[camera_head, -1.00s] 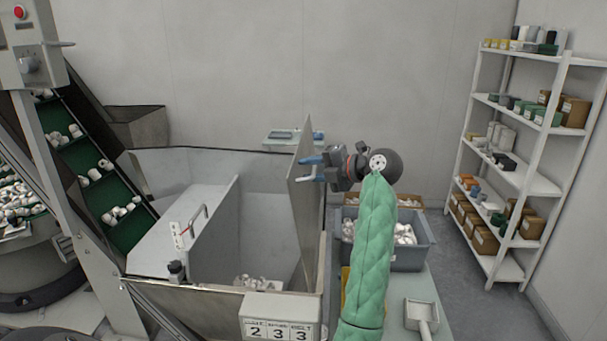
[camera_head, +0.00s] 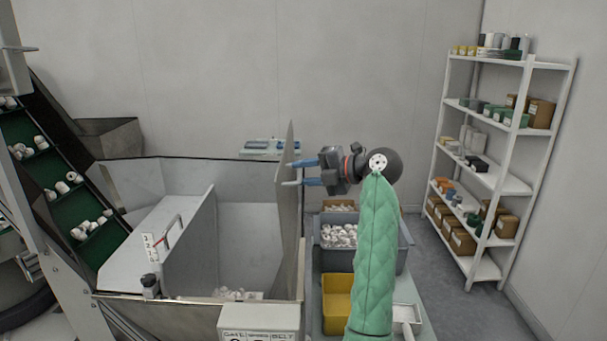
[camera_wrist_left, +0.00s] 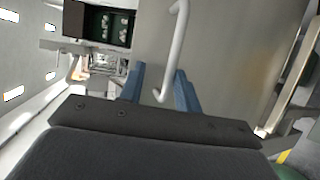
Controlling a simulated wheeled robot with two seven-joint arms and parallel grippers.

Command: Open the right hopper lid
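The right hopper lid (camera_head: 287,210) is a thin grey metal panel standing nearly upright, slightly tilted, at the right side of the hopper. The right hopper compartment is uncovered, with white caps (camera_head: 238,294) at its bottom. My left gripper (camera_head: 292,173) is at the lid's right side, its blue fingers spread apart and pointing at the panel. In the left wrist view, the lid's pale bar handle (camera_wrist_left: 176,45) runs down to the space between the blue fingertips (camera_wrist_left: 160,84). I cannot tell whether they touch it. My right gripper is not in view.
The left lid (camera_head: 150,240) with a bar handle is closed. A grey bin (camera_head: 390,248) of white parts and a yellow bin (camera_head: 337,303) stand right of the hopper. A white shelf rack (camera_head: 490,180) stands at the right wall, with clear floor before it.

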